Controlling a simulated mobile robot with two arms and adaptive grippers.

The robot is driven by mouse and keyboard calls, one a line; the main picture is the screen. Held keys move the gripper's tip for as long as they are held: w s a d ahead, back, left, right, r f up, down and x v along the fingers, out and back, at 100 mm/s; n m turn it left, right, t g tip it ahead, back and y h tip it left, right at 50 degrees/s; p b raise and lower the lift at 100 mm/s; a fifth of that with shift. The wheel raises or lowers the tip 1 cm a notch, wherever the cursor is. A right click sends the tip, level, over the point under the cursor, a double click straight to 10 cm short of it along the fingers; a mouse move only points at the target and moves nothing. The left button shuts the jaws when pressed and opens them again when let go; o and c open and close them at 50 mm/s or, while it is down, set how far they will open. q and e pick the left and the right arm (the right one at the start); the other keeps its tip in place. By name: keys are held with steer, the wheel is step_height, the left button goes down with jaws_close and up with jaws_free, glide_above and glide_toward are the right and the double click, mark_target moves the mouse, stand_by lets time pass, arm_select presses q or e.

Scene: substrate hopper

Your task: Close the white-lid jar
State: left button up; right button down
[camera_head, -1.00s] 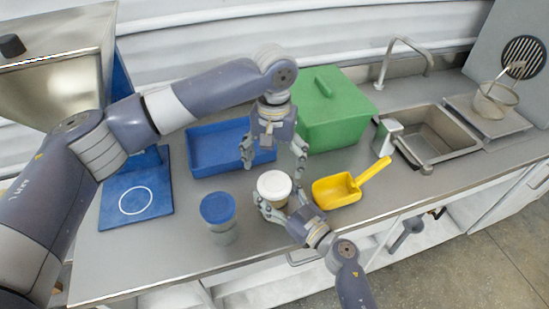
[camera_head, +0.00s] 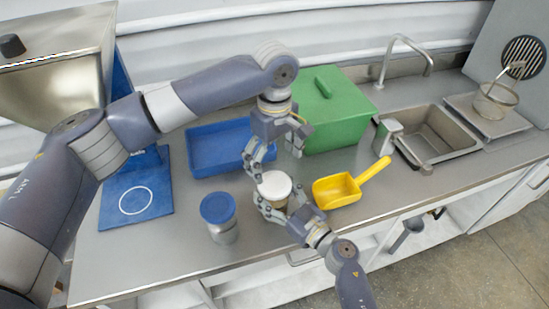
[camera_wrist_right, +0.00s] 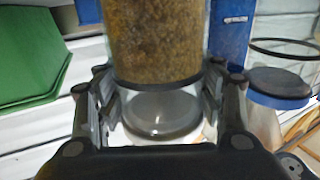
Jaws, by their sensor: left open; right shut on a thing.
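The white-lid jar (camera_head: 279,204) stands upright on the counter in the head view, with its white lid (camera_head: 273,184) on top. I cannot tell how tightly the lid sits. My right gripper (camera_head: 280,198) is shut around the jar's body from the front. In the right wrist view the clear jar (camera_wrist_right: 155,42) shows brown grains inside, between the fingers of my right gripper (camera_wrist_right: 160,85); its lid is out of that view. My left gripper (camera_head: 277,163) is open, pointing down above and behind the lid. One finger is close to the lid's back left edge; contact is unclear.
A blue-lid jar (camera_head: 219,210) stands left of the white-lid jar. A yellow scoop (camera_head: 337,191) lies close on the right. A blue tray (camera_head: 205,165) and a green box (camera_head: 335,125) stand behind. The sink (camera_head: 437,135) is farther right. The front left counter is clear.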

mark_target(274, 183)
arm_select(q)
steer(key=shift+f, duration=0.1)
steer(key=shift+f, duration=3.9)
steer(key=shift+c, duration=0.6)
steer(key=c, duration=1)
steer(key=m, duration=0.9)
steer(key=shift+f, duration=0.1)
steer(key=m, duration=0.5)
steer(key=shift+m, duration=0.3)
steer(key=m, duration=0.5)
